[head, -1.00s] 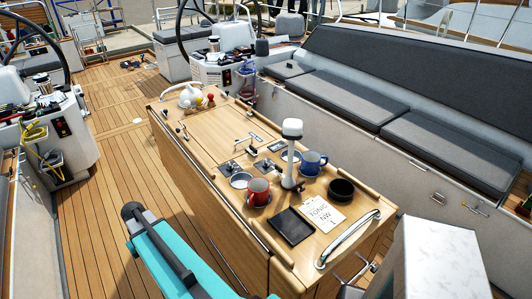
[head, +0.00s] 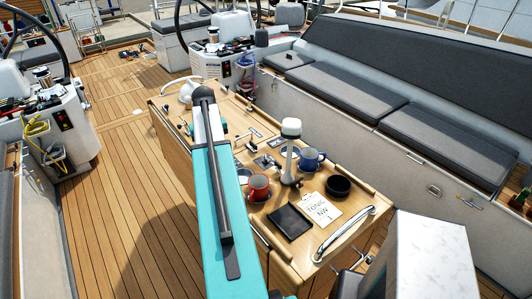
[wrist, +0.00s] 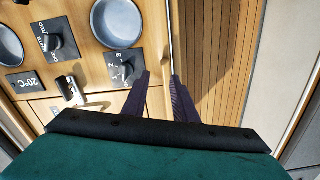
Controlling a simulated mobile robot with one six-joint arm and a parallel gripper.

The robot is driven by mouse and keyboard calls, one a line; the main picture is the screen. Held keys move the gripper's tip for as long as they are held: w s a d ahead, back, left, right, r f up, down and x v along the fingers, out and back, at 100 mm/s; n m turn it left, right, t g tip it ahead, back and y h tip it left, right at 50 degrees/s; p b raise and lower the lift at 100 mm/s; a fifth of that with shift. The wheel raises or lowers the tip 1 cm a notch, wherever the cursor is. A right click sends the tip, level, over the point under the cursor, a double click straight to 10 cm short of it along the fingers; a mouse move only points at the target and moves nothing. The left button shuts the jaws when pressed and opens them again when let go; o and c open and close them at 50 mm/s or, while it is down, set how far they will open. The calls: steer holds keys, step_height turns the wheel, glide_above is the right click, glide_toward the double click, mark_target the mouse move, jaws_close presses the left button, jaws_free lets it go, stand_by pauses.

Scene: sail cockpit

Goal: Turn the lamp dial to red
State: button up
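Two black dial plates show on the wooden table in the wrist view. The other dial (wrist: 126,66), marked with numerals, lies just left of my gripper (wrist: 161,75). In the head view one dial plate (head: 263,162) shows right of my teal arm, which hides part of the tabletop.
Open deck (head: 110,200) lies left.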

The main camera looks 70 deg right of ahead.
steer(key=s+d+r+m, duration=0.2)
steer(key=s+d+r, duration=0.3)
steer(key=s+d, duration=0.25)
step_height(320, 180, up, 5)
steer(key=m, duration=0.1)
glide_above(266, 159)
steer(key=d, duration=0.1)
steer(key=shift+w+d, duration=0.1)
steer(key=shift+w, duration=0.05)
steer(key=shift+f, duration=0.1)
steer(key=shift+f+b, duration=4.05)
steer(key=shift+f, duration=2.75)
steer(key=shift+c, duration=0.2)
jaws_close()
